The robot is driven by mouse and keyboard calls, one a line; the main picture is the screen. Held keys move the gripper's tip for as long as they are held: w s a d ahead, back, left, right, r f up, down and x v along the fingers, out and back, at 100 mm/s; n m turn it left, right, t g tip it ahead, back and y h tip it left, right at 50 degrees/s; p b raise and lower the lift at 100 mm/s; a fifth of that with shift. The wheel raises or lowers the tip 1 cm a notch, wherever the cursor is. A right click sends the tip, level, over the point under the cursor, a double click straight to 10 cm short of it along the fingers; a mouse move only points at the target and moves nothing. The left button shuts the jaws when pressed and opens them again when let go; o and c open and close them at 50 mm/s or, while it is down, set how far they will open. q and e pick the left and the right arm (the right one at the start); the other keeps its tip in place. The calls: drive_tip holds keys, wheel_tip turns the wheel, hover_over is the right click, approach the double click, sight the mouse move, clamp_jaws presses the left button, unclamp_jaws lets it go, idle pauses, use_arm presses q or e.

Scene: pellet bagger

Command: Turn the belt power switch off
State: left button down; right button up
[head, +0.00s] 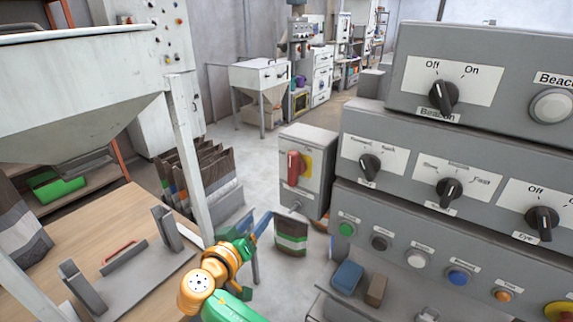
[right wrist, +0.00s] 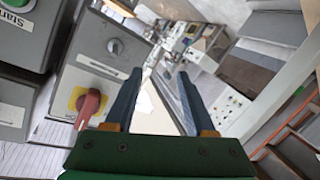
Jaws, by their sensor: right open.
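A red rotary handle (head: 293,166) on a yellow plate is on the front of a grey box (head: 316,180) in the middle of the head view. It looks like the power switch, but its lettering is too small to read. The handle stands about upright there. The right wrist view shows the red handle (right wrist: 88,108) to the left of the fingers. My right gripper (head: 264,224), with blue fingers, is open and empty, below and left of the handle and apart from it. It also shows in the right wrist view (right wrist: 158,75). My left gripper is out of view.
A grey control panel (head: 400,205) with black knobs and coloured buttons stands right of the box. A striped bag (head: 291,238) is below the box. A wooden table (head: 105,225) and a white hopper (head: 80,80) are at left.

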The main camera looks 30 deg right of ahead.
sight(290, 167)
drive_tip(key=s+r+m+g+h, duration=0.4)
drive_tip(key=r+m, duration=0.4)
drive_tip(key=r, duration=0.5)
drive_tip(key=shift+t, duration=0.6)
drive_tip(key=p+x, duration=0.1)
drive_tip(key=x, duration=0.1)
drive_tip(key=p+x, duration=0.1)
drive_tip(key=x, duration=0.1)
drive_tip(key=s+p+x, duration=0.1)
drive_tip(key=x, duration=0.2)
drive_tip(key=shift+d+r+p, duration=0.15)
drive_tip(key=shift+d+p, duration=0.2)
drive_tip(key=shift+p, duration=0.05)
drive_tip(key=shift+d, duration=0.1)
clamp_jaws()
